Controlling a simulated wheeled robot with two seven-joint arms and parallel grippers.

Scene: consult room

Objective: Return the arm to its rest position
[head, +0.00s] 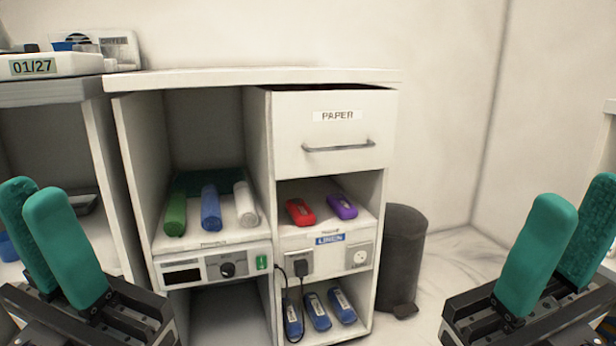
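My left gripper (36,192) is at the lower left, its two green finger pads raised and apart with nothing seen between them. My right gripper (577,200) is at the lower right, its green pads also apart and empty. Both are in front of the cabinet, one to each side, and touch nothing that I can see. The left one covers part of the left shelf unit.
The white cabinet (250,77) has a PAPER drawer (336,150) standing slightly out. Its shelves hold rolls (210,207), red (300,212) and purple (342,206) packs, and blue packs (317,310). A dark bin (402,255) stands right of it. Floor shows clear further right.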

